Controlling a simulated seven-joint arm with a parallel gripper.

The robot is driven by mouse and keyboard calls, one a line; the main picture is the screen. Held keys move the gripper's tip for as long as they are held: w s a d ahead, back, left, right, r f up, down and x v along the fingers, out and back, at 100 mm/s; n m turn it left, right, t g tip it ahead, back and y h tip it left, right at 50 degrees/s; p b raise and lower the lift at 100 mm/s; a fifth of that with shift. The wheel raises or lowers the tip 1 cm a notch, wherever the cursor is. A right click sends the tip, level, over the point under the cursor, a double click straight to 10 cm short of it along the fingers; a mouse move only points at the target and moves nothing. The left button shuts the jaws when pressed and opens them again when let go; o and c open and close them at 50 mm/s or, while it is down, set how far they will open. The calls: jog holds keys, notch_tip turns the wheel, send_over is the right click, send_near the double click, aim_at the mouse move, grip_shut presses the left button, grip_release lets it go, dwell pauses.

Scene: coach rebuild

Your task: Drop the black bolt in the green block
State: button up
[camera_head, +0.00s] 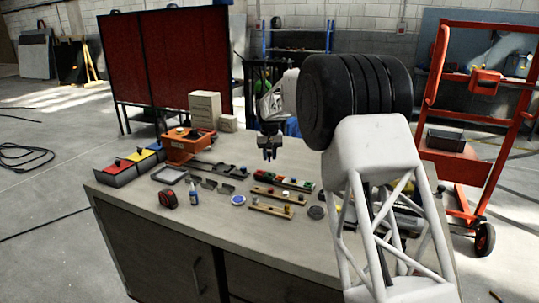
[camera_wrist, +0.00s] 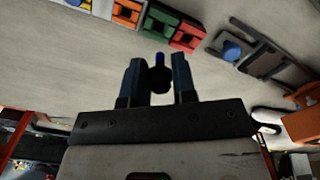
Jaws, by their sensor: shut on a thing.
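My gripper (camera_wrist: 158,82) is shut on a dark bolt (camera_wrist: 159,79), which shows between the two fingers in the wrist view with a blue tip at its far end. The green block (camera_wrist: 158,20) is at the top of the wrist view, in a row between an orange block and a red block. The bolt is apart from it. In the head view my gripper (camera_head: 269,155) hangs above the far side of the workbench, just behind the row of coloured blocks; the bolt is too small to make out there.
The red block (camera_wrist: 188,36) and orange block (camera_wrist: 126,12) flank the green one. A black fixture with a blue knob (camera_wrist: 232,50) lies to the right.

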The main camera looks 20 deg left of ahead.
jog(key=shift+f, duration=2.2)
jog(key=shift+f, duration=1.4)
dwell(1.7)
jog(key=o, duration=1)
jog(key=shift+f, duration=0.1)
jog(key=o, duration=0.4)
jog(key=shift+c, duration=0.2)
jog(key=shift+r, duration=3.1)
